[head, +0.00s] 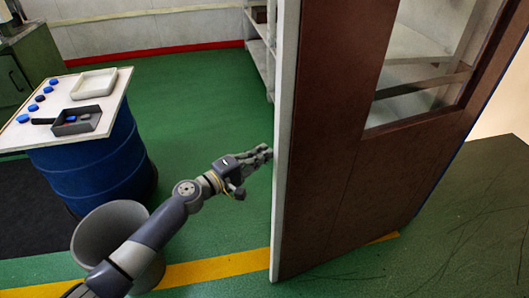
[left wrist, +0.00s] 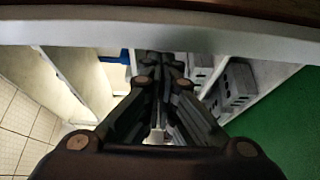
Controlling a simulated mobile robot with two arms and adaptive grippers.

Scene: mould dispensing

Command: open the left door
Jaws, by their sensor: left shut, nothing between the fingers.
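The left door (head: 335,130) is a brown panel with a glass window and a pale edge, standing ajar at the right of the head view, with the green-floored room visible to its left. My left gripper (head: 267,152) is shut and empty, with its fingertips close to the door's pale edge; I cannot tell whether they touch. In the left wrist view, the shut fingers (left wrist: 160,65) point at a pale edge of the door (left wrist: 190,37) that crosses the top. No handle shows. My right gripper is not in view.
A blue drum (head: 95,160) bears a white board (head: 95,98) with a tray, a dark box and several blue caps. A grey bin (head: 110,225) stands below my left arm. Shelves (head: 262,45) stand behind the door edge. Green floor is clear between drum and door.

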